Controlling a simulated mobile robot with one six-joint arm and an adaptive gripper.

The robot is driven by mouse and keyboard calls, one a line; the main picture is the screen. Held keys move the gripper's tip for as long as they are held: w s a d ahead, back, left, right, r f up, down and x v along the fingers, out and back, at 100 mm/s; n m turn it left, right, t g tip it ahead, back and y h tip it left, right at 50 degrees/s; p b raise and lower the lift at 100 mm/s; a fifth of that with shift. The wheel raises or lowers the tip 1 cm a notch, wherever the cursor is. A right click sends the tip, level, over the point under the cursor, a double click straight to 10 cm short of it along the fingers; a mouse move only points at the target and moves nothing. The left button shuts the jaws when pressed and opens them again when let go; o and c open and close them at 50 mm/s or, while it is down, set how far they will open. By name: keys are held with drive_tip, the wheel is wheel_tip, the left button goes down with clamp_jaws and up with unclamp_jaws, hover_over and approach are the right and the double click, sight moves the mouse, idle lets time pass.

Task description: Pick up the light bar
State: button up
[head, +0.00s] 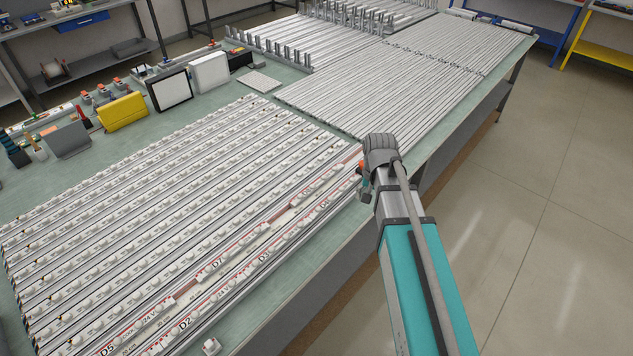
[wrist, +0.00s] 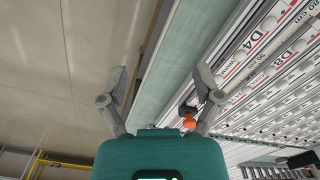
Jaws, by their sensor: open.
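Several light bars (head: 150,210) lie side by side on the near part of the table, white strips with rows of round domes. The ones nearest the table edge carry red marks and labels such as D2, D5 and D7. In the wrist view, light bars marked D4 and D8 (wrist: 262,52) lie to the right of the gripper. My gripper (wrist: 160,88) is open and empty, with its fingers spread over the table's edge strip. The right finger overlaps the border of the bars in the picture; contact cannot be told. In the head view my arm hides most of the gripper.
The green table (head: 310,270) has a narrow bare strip along its right edge. Bare grey profiles (head: 380,90) lie further back. A yellow box (head: 122,112), a dark-framed panel (head: 170,90) and small parts stand at the left. A small orange-and-dark item (wrist: 188,120) shows beside the right finger. Open floor lies right.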

drive_tip(key=w+a+r+m+p, duration=0.1)
drive_tip(key=w+a+m, duration=0.1)
drive_tip(key=w+a, duration=0.6)
drive_tip(key=w+a+r+m+p, duration=0.2)
drive_tip(key=w+a, duration=0.6)
drive_tip(key=shift+r+m, duration=0.3)
drive_tip(key=shift+m, duration=0.1)
drive_tip(key=shift+f, duration=0.15)
drive_tip(key=b, duration=0.9)
hover_over(318, 180)
drive_tip(key=f, duration=0.8)
drive_tip(key=shift+s+f, duration=0.2)
drive_tip(key=shift+s, duration=0.1)
drive_tip(key=shift+w+f+b, duration=0.2)
drive_tip(key=shift+f+b, duration=2.2)
drive_tip(key=shift+f, duration=0.2)
